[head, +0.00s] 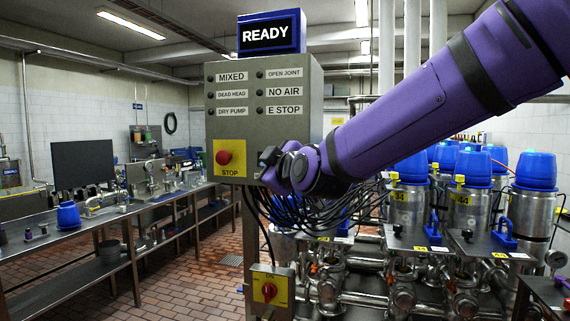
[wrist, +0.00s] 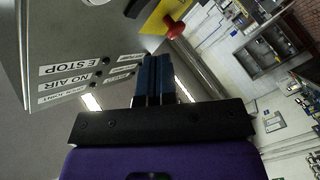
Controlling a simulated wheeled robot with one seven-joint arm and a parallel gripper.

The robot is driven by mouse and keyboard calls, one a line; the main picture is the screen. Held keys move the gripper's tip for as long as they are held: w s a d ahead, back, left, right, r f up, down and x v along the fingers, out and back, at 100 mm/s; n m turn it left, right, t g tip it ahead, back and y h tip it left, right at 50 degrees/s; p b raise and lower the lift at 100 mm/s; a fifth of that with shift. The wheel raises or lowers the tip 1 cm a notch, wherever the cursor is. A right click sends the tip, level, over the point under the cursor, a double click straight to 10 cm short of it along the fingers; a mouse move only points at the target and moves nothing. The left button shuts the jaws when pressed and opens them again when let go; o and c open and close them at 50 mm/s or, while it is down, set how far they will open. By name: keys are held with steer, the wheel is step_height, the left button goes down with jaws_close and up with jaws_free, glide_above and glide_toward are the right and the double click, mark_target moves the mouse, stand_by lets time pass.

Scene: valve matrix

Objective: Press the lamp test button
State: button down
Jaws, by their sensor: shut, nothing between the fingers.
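The grey control panel (head: 240,125) stands in the middle of the head view. Its lower right front is covered by my gripper (head: 267,158), and I cannot make out a lamp test button there. My gripper is shut and empty, its fingers close to the panel face, right of the red STOP button (head: 225,157). In the wrist view the blue fingers (wrist: 155,62) lie together beside the panel face (wrist: 85,35). A pale patch (wrist: 152,44) shows at their tips; I cannot tell what it is. Contact with the panel cannot be told.
A lit READY sign (head: 271,32) tops the panel. The small lamps beside the panel labels look dark. A box with a red rotary switch (head: 270,291) hangs below. Steel valves and blue-topped cylinders (head: 473,168) fill the right. A steel bench (head: 100,225) stands left.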

steer(key=w+d, duration=0.2)
steer(key=w, duration=0.4)
steer(key=shift+w+d, duration=0.15)
steer(key=shift+w, duration=0.15)
stand_by(1.9)
steer(key=shift+w+d, duration=0.15)
steer(key=shift+w, duration=0.1)
steer(key=shift+w+d, duration=0.15)
steer(key=shift+w, duration=0.25)
stand_by(0.9)
steer(key=shift+s, duration=0.1)
steer(key=shift+s+a, duration=0.3)
steer(key=shift+s, duration=0.4)
steer(key=shift+s+a, duration=0.3)
steer(key=shift+s, duration=0.5)
steer(key=shift+s+a, duration=0.25)
steer(key=shift+s, duration=0.5)
steer(key=shift+s+a, duration=0.3)
steer(key=shift+s, duration=0.5)
